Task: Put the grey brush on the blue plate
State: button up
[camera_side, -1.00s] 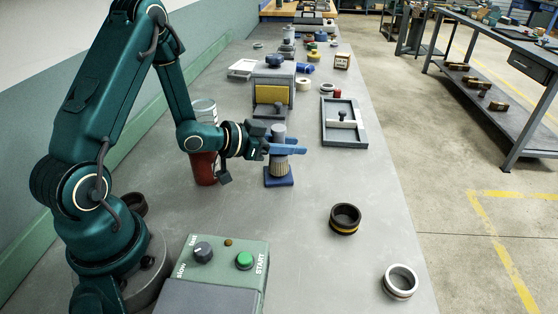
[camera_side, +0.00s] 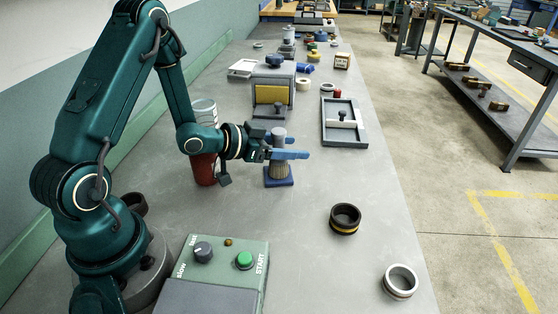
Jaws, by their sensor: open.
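The grey brush (camera_side: 279,136) stands upright with its grey handle up and its tan bristles down. Its bristle end is over the blue plate (camera_side: 287,184) and appears to rest on it. My gripper (camera_side: 294,149) is open, with its blue fingers reaching in from the left on either side of the brush. The near finger hides the middle of the brush, so I cannot tell whether a finger touches it.
A red container (camera_side: 205,168) stands left of the plate, close to my wrist. A grey tray (camera_side: 344,124) lies to the right. A dark ring (camera_side: 345,219) and a pale ring (camera_side: 400,281) lie near the right edge. A control box (camera_side: 222,274) sits in front.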

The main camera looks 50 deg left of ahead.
aim_at(273, 145)
jog(key=v, duration=0.7)
jog(key=shift+s+r, duration=0.1)
jog(key=shift+s, duration=0.05)
